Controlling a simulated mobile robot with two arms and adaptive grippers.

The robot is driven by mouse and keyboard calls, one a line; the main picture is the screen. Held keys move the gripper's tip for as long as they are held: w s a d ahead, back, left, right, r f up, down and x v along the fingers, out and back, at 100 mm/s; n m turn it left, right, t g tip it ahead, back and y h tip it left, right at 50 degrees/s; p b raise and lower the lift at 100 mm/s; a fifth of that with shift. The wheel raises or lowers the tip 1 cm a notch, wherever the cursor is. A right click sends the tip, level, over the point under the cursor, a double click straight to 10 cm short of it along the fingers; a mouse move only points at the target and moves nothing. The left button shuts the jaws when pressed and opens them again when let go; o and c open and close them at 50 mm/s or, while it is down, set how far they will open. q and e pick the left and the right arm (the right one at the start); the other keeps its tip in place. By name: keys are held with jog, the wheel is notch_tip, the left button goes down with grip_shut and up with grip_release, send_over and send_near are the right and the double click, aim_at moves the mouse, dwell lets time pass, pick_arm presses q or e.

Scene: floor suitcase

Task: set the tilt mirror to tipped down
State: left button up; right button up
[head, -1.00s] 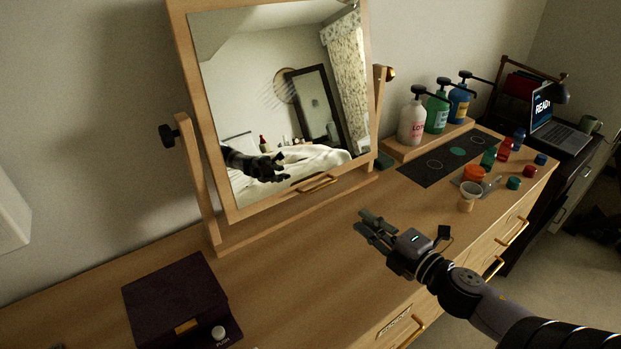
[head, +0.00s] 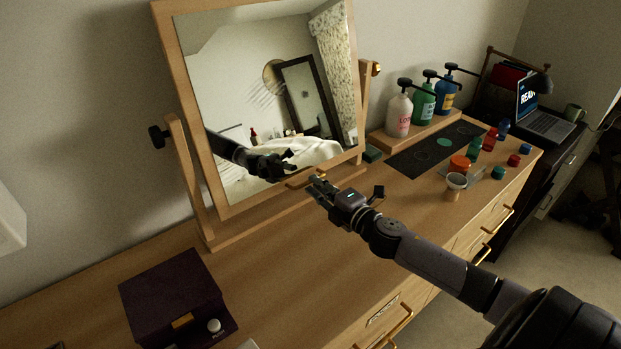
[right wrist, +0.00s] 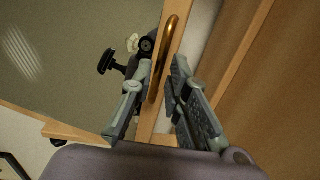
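The tilt mirror (head: 265,90) is a wood-framed glass hung between two posts of a wooden stand (head: 188,185) on the dresser. It leans slightly, and I cannot tell its exact angle. A brass bar handle (head: 300,181) sits on its lower frame rail and also shows in the right wrist view (right wrist: 172,42). My right gripper (head: 317,187) is at this handle, fingers apart. In the right wrist view its fingers (right wrist: 160,80) stand on either side of the handle's near part, with a gap visible. My left gripper is out of view.
A dark purple box (head: 170,290) sits at the front left. Pump bottles (head: 399,115) stand on a wooden riser at the right, beside a dark mat (head: 415,158) and several small jars. A paper-like cup (head: 455,187) stands near the front edge. The dresser's middle is clear.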

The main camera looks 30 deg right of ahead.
jog(key=shift+w+a+f, duration=0.1)
jog(key=shift+w+a, duration=0.05)
jog(key=shift+w, duration=1.45)
jog(key=shift+c, duration=0.2)
grip_shut()
